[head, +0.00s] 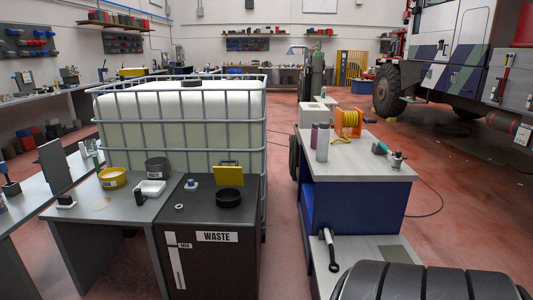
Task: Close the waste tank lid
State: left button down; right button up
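The waste tank (217,260) is a dark box with a white WASTE label on its front, standing at the lower middle of the head view. On its top is a round black collar (228,199). A square yellow lid (229,176) stands upright at the back of the collar, so the lid is open. A dark handle shows at the lid's top edge. Neither of my grippers is in view.
A large white caged container (180,115) stands behind the tank. A grey table (105,210) with tubs adjoins it at left. Dark tyres (400,282) fill the bottom right.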

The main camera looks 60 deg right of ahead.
aim_at(224, 175)
jog(key=i+l+z, duration=0.2)
jog(key=z, duration=0.2)
jog(key=i+z, duration=1.05)
jog(key=z, duration=0.15)
